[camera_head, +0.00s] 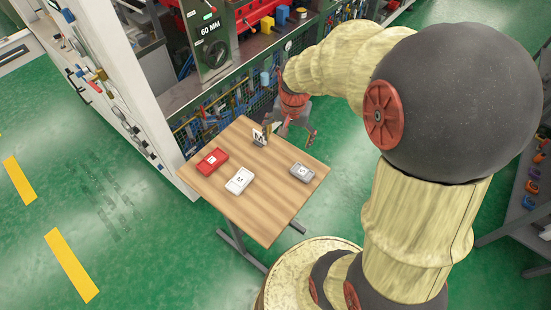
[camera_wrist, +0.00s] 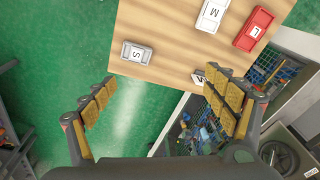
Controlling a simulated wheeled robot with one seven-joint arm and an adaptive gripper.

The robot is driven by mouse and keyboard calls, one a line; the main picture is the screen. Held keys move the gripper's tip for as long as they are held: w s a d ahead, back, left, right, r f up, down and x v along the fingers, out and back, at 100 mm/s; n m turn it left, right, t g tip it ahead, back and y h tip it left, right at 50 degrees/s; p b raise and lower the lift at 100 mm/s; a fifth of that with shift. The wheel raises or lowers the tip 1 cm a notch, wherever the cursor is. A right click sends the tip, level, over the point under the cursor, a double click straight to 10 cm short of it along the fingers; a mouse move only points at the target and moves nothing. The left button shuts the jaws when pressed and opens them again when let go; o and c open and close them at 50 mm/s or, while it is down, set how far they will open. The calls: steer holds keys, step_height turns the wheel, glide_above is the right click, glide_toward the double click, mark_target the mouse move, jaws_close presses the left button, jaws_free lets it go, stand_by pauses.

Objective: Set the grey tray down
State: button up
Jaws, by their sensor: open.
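The grey tray (camera_head: 303,172) lies flat on the wooden table (camera_head: 258,209), near its right corner. In the wrist view the grey tray (camera_wrist: 137,53) shows a white label with an "S", close to the table edge. My gripper (camera_head: 297,132) is at the far right edge of the table, apart from the tray. In the wrist view my gripper (camera_wrist: 166,85) has its yellow-padded fingers spread wide, with nothing between them. The tray is beyond the fingertips there and fully visible.
A white tray (camera_head: 240,180) marked "M" and a red tray (camera_head: 212,162) marked "L" lie on the same table. A small black-and-white card (camera_head: 260,137) stands near the far edge. The machine (camera_head: 212,55) is behind. Bare wood separates the trays.

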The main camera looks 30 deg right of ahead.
steer(key=s+a+r+n+t, duration=0.4)
steer(key=s+a+r+n, duration=0.5)
steer(key=s+a+r, duration=0.5)
step_height(320, 180, up, 2)
steer(key=shift+s+r+n+y, duration=0.15)
steer(key=shift+n+y, duration=0.15)
steer(key=shift+a, duration=0.1)
step_height(320, 180, down, 2)
steer(key=shift+b, duration=1.05)
steer(key=shift+c, duration=0.2)
